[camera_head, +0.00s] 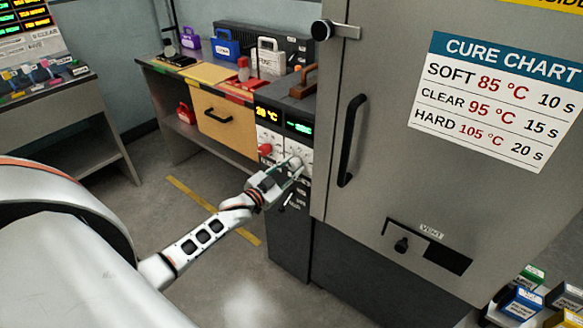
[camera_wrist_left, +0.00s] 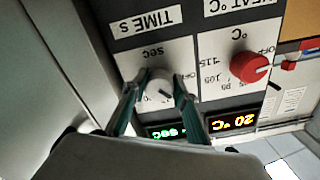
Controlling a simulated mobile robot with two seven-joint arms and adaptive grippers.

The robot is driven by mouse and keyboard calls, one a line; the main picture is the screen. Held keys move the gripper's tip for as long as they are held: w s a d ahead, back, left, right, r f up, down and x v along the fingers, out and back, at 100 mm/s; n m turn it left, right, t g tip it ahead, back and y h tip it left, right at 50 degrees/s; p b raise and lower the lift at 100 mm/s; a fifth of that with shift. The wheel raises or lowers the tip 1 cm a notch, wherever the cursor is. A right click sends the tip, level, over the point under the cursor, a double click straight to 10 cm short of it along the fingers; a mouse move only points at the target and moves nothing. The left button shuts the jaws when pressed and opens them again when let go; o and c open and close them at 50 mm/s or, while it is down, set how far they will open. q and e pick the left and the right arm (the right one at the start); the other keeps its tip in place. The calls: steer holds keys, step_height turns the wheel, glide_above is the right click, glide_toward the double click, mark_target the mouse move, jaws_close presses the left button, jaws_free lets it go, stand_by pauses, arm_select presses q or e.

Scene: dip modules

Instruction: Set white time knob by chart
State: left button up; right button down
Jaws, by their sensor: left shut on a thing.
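The white time knob (camera_wrist_left: 157,90) is on the control panel under the label TIME s, in the left wrist view, which is upside down. My left gripper (camera_head: 293,165) is shut on it, one finger on each side. In the head view the fingers mostly hide the knob. The cure chart (camera_head: 492,97) on the grey oven door reads SOFT 85 °C 10 s, CLEAR 95 °C 15 s, HARD 105 °C 20 s. A green seconds display (camera_head: 299,128) is lit; its digits are unclear. My right gripper is not in view.
The red heat knob (camera_wrist_left: 250,67) is beside the white one, and its orange display (camera_head: 267,114) reads 20 °C. The black oven door handle (camera_head: 351,140) stands out right of the panel. A bench (camera_head: 160,72) with coloured cases is behind. Small boxes (camera_head: 521,302) are at lower right.

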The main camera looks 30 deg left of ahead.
arm_select(q)
steer(key=o, duration=1.1)
steer(key=shift+s, duration=0.5)
steer(key=s, duration=1.1)
steer(key=shift+a, duration=0.45)
steer(key=s+d+f+g, duration=0.3)
steer(key=s+d+f, duration=0.5)
steer(key=s+d, duration=0.3)
steer(key=s+d+f+n+g+h, duration=0.1)
steer(key=s+d+f+g, duration=0.3)
steer(key=s+d+f, duration=0.5)
steer(key=s+d, duration=0.2)
steer(key=d, duration=0.2)
steer(key=shift+s+n, duration=0.3)
steer(key=shift+s, duration=0.05)
